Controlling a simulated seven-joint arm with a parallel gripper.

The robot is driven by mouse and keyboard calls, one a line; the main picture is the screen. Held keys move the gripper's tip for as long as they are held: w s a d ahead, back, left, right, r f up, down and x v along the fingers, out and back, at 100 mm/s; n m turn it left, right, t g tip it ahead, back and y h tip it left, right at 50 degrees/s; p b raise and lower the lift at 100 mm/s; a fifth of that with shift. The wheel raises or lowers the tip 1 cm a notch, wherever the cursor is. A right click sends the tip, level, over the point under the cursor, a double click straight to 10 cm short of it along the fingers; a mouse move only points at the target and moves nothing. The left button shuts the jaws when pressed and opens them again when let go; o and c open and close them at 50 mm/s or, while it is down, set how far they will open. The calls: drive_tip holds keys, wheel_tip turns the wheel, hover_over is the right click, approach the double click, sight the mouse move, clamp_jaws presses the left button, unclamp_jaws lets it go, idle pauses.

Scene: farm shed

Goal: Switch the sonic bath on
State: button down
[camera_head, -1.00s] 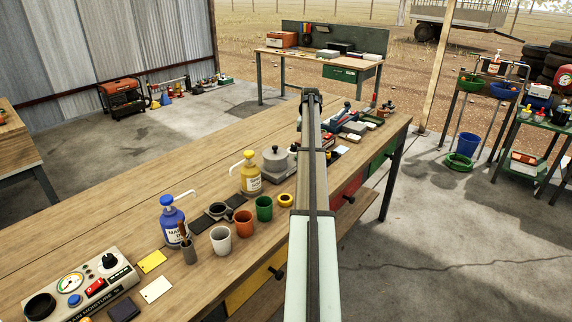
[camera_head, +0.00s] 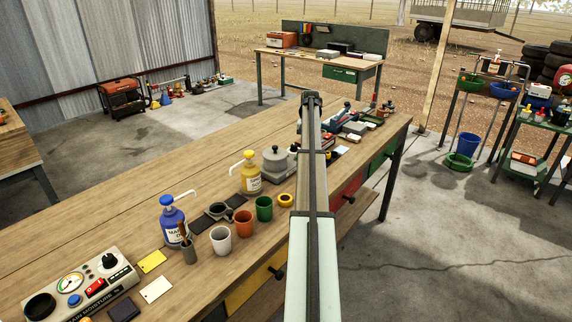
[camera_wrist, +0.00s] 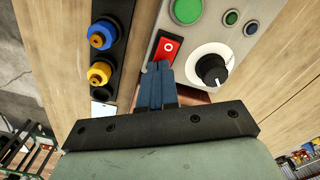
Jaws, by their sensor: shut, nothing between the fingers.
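In the wrist view, a pale grey control panel carries a red rocker switch (camera_wrist: 168,47) with a white O mark. I take this panel (camera_wrist: 212,44) to be the sonic bath's; its tank is not in view. A black-and-white knob (camera_wrist: 211,68) and a big green button (camera_wrist: 187,10) sit beside the switch. My gripper (camera_wrist: 160,66) is shut and empty, its blue fingertips at the switch's near end. I cannot tell whether they touch it. In the head view my own arm hides the gripper and most of this panel.
A dark strip with a blue knob (camera_wrist: 101,35) and a yellow knob (camera_wrist: 99,73) lies left of the fingers. In the head view, cups, a blue pump bottle (camera_head: 173,222), a yellow bottle (camera_head: 251,174) and a moisture meter (camera_head: 82,285) stand along the wooden bench (camera_head: 120,221).

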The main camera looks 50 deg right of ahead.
drive_tip(key=shift+f, duration=0.15)
drive_tip(key=shift+r, duration=3.55)
